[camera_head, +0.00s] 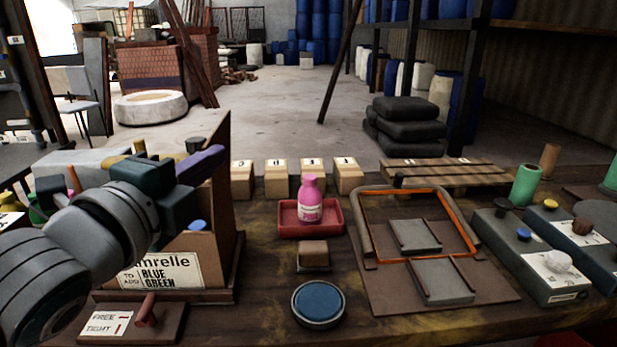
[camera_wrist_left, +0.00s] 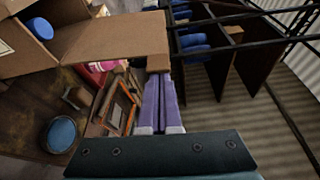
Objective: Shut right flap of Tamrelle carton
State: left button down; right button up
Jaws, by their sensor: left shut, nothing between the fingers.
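The Tamrelle carton (camera_head: 213,238) stands at the left of the bench, its label partly hidden by my left arm. Its right flap (camera_head: 221,134) stands up above the right side; the flap also shows in the left wrist view (camera_wrist_left: 112,42). My left gripper (camera_head: 218,153) is shut and empty, its purple fingers (camera_wrist_left: 158,100) in front of the flap in the head view. In the wrist view the fingertips are close to the flap's edge; contact cannot be told. A blue round thing (camera_wrist_left: 40,28) shows inside the carton. My right gripper is not in view.
A pink bottle (camera_head: 311,200) stands in a red tray (camera_head: 283,232) right of the carton. A small brown block (camera_head: 313,254), a blue round pad (camera_head: 319,302) and an orange-edged frame (camera_head: 465,222) lie nearby. A red peg stand (camera_head: 160,325) sits before the carton.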

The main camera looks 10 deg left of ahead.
pick_arm(q)
jog(key=s+a+f+n+t+b, duration=0.2)
jog(key=a+n+b, duration=0.2)
jog(key=a+n, duration=0.4)
jog(key=s+a+f+n+y+b, duration=0.1)
jog(key=a+f+n+y+b, duration=0.2)
jog(key=n, duration=0.4)
jog(key=s+a+f+n+t+y+b, duration=0.1)
jog(key=a+f+n+y+b, duration=0.3)
jog(key=f+n+b, duration=0.2)
jog(key=shift+a+f+n+b, duration=0.2)
jog(key=shift+f+n+b, duration=0.1)
jog(key=shift+f+n, duration=0.75)
jog(key=shift+s+r, duration=0.1)
jog(key=shift+r, duration=0.1)
